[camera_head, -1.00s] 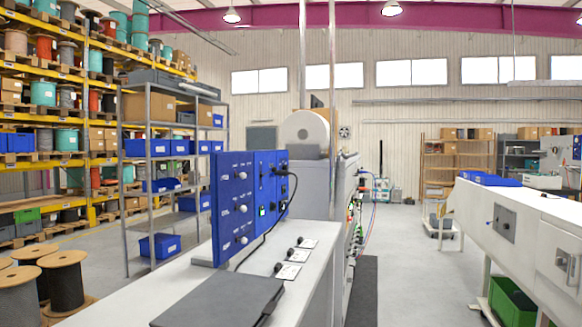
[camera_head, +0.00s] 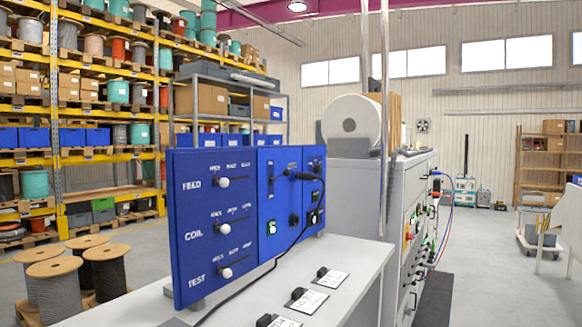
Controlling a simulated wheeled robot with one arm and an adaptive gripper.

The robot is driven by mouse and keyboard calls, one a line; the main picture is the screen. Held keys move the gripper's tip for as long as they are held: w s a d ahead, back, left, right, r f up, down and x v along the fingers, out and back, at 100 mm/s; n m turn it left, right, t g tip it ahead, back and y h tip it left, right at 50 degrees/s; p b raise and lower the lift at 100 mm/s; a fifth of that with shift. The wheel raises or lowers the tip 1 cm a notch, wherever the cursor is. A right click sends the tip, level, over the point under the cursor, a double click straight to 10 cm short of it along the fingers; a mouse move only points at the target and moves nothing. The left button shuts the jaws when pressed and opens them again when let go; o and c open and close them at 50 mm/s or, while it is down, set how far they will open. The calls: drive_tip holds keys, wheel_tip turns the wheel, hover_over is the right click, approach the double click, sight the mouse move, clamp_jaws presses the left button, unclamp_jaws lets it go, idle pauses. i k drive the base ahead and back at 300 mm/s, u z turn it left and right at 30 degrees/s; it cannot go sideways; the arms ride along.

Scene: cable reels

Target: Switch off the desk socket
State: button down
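A blue control panel (camera_head: 215,250) stands upright on the grey-white desk (camera_head: 345,262). Its left part carries white-knobbed sliders marked FEED, COIL and TEST. Its right part (camera_head: 280,185) carries a dark slider, small black fittings, a green-lit switch (camera_head: 271,227) and another small lit fitting (camera_head: 313,217). A black cable (camera_head: 297,240) runs from the panel's upper right down onto the desk. I cannot tell which fitting is the desk socket or read its switch position. My gripper is not in view.
Several black knobs with white labels (camera_head: 310,301) are on the desk in front of the panel. A grey cabinet (camera_head: 400,190) with a large white roll (camera_head: 352,125) stands behind the desk. Wooden cable reels (camera_head: 105,268) stand at left. Open floor (camera_head: 490,265) lies at right.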

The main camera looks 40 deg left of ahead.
sight(286, 172)
drive_tip(key=u, duration=0.65)
drive_tip(key=i, duration=1.05)
drive_tip(key=u, duration=1.55)
drive_tip(key=i, duration=0.45)
drive_tip(key=u, duration=0.3)
